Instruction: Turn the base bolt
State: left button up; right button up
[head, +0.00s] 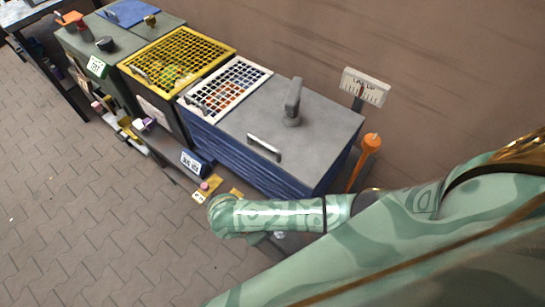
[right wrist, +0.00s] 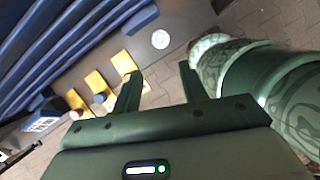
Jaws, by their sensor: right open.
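In the right wrist view a small round pale disc (right wrist: 161,39) lies on a grey strip beyond my fingers. It may be the base bolt, but its shape is too small to be sure. My right gripper (right wrist: 160,82) is open, with nothing between its two dark green fingers, and is apart from the disc. In the head view a green patterned arm comes in from the right and ends in front of the blue-sided machine (head: 300,120); the right gripper's fingers are hidden there. A small pale round part (head: 280,235) shows just under the forearm. My left gripper is not seen.
The machine has a grey lid, a lever (head: 293,100) and a handle (head: 264,147). An orange-topped post (head: 371,142) and a scale sign (head: 365,87) stand to its right. Paved floor (head: 80,200) at left is clear.

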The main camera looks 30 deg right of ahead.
jog(key=b+x, duration=0.9)
jog(key=x, duration=0.7)
jog(key=shift+d+f+b, duration=0.1)
jog(key=shift+d+b, duration=0.05)
jog(key=shift+b, duration=0.2)
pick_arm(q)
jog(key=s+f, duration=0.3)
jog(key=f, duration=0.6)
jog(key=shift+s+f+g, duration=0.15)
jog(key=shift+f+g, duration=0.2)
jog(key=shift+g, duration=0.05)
